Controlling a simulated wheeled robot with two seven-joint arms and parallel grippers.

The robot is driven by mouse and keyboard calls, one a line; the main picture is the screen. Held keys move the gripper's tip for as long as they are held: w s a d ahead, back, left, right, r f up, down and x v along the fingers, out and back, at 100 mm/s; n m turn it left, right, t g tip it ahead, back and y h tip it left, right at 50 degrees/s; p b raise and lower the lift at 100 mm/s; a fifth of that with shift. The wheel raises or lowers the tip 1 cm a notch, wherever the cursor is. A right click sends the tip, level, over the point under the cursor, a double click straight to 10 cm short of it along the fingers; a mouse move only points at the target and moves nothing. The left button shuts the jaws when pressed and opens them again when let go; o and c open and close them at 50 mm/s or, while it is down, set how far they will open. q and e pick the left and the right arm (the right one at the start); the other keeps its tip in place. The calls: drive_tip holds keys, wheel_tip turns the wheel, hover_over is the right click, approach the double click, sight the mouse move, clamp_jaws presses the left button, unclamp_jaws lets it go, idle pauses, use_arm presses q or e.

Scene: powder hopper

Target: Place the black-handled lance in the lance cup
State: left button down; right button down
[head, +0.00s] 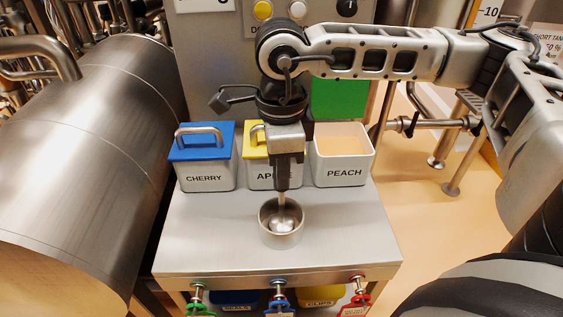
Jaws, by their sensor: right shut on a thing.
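My right gripper (283,184) points down over the front table and is shut on the black-handled lance. The lance's handle is mostly hidden between the dark fingers. Its thin metal shaft (282,203) shows below them, roughly upright, with its lower end inside the rim outline of the round metal lance cup (264,231). A rounded shiny shape shows inside the cup; I cannot tell whether it is the lance's tip or whether it touches the bottom. My left gripper is not in view.
Behind the cup stand a CHERRY bin (205,178) with a blue lid, a yellow-lidded bin (256,178) partly hidden by my gripper, and an open PEACH bin (341,173). Colored tags hang from the table's front edge. The tabletop (350,235) is clear beside the cup. A large steel tank (85,160) stands left.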

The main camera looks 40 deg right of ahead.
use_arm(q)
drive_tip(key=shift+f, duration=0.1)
use_arm(e)
drive_tip(key=shift+f, duration=0.2)
drive_tip(key=c, duration=1.6)
unclamp_jaws()
drive_tip(key=shift+f+b, duration=0.1)
drive_tip(key=shift+b, duration=0.2)
drive_tip(key=o, duration=0.4)
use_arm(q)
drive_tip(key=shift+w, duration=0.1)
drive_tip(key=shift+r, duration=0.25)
use_arm(e)
drive_tip(key=shift+r+p, duration=0.3)
drive_tip(key=shift+p, duration=0.05)
wheel_tip(320, 180, up, 11)
drive_tip(key=shift+r+b, duration=0.1)
drive_tip(key=shift+b, duration=0.3)
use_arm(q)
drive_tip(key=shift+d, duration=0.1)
use_arm(e)
drive_tip(key=shift+r, duration=0.35)
